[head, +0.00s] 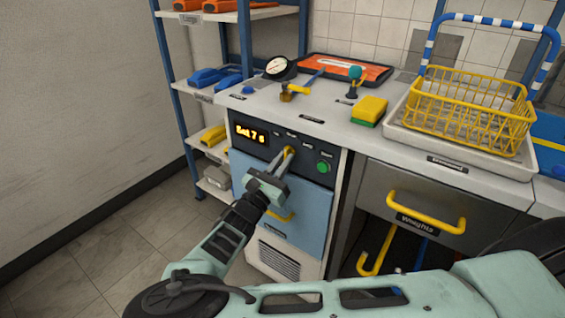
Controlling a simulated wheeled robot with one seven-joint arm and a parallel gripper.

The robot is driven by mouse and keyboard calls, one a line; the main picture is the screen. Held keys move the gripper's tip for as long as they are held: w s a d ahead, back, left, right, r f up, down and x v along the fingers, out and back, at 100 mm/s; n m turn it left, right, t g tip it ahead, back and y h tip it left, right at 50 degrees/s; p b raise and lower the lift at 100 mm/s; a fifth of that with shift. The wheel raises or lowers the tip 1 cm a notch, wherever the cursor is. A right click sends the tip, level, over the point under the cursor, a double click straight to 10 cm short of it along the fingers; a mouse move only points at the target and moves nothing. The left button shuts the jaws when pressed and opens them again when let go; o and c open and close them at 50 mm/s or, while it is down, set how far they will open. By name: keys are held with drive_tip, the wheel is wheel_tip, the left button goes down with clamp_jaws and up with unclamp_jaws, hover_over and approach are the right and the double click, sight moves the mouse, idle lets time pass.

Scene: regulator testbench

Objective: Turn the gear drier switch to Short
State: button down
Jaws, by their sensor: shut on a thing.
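The gear drier (240,168) is the blue-fronted unit with a dark control panel under the worktop at centre left. Its lit display (251,134) shows orange text, too small to read surely. My gripper (284,161) reaches up to the panel and is shut on the switch. The fingers hide much of the knob, so its exact setting cannot be told. A round green button (323,167) is on the panel to the right.
A drawer with a yellow handle (425,212) is at right. A shelf rack (176,95) stands at left. Floor at lower left is clear.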

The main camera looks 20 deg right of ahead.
drive_tip(key=c, duration=1.5)
unclamp_jaws()
drive_tip(key=shift+o, duration=0.2)
drive_tip(key=v, duration=1.7)
drive_tip(key=shift+s+a+b, duration=0.2)
drive_tip(key=shift+b, duration=0.2)
